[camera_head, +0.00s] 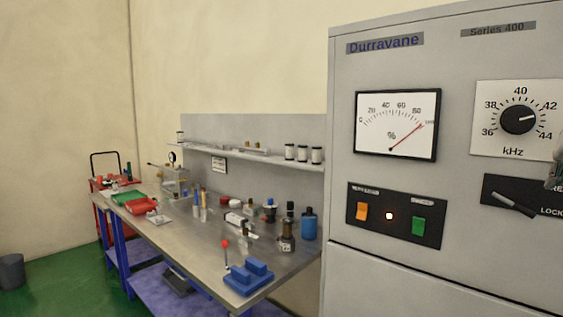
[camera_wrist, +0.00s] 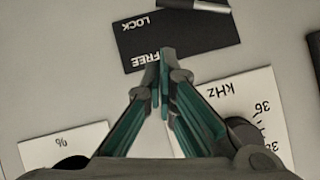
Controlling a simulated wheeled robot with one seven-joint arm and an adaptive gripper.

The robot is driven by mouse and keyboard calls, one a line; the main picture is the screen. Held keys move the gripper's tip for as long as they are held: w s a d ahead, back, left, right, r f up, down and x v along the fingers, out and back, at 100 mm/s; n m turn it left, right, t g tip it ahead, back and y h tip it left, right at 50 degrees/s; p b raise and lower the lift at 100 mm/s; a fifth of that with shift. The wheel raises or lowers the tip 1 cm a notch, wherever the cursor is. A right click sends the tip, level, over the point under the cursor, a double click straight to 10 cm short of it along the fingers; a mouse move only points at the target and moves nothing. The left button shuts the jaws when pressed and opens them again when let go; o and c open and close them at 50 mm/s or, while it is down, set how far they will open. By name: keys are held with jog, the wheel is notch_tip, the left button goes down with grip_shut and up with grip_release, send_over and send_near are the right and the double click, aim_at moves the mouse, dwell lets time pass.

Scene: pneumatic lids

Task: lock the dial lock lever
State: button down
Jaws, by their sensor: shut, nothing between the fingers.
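The dial lock lever (camera_head: 514,204) sits on a black plate (camera_head: 489,187) low on the grey cabinet front. It slants down to the right in the head view, its end just left of the word LOCK. In the wrist view, the lever (camera_wrist: 205,5) shows only in part at the top edge. There the plate (camera_wrist: 185,38) appears upside down, with LOCK above FREE. My gripper (camera_wrist: 167,52) is shut and empty, its tips over the plate beside the word FREE, apart from the lever. Whether the tips touch the plate I cannot tell. In the head view, my gripper just enters at the right edge.
The kHz dial (camera_head: 518,120) is above the lever plate, and a percent meter (camera_head: 397,124) is up and left. A switch panel (camera_head: 392,231) with orange and green switches is left of the lever. A cluttered workbench (camera_head: 187,236) stands further left. Bare cabinet front lies below.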

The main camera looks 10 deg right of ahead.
jog(key=v, duration=0.8)
jog(key=w+a+f+n+y, duration=0.1)
jog(key=a+f+n+y, duration=0.15)
jog(key=a+f, duration=0.5)
jog(key=w+a+f+n+y, duration=0.15)
jog(key=a+f+n, duration=0.25)
jog(key=a, duration=0.7)
jog(key=s+a+f+n+g+y, duration=0.1)
jog(key=s+a+f+n, duration=0.1)
jog(key=a+f, duration=0.3)
jog(key=s+a+f+n+g+y, duration=0.2)
jog(key=s+a+f+n, duration=0.1)
jog(key=s+a+f, duration=0.2)
jog(key=a+f+b, duration=0.1)
jog(key=a, duration=0.1)
jog(key=shift+s+a+f, duration=0.3)
jog(key=shift+a+f, duration=0.05)
jog(key=shift+a, duration=0.05)
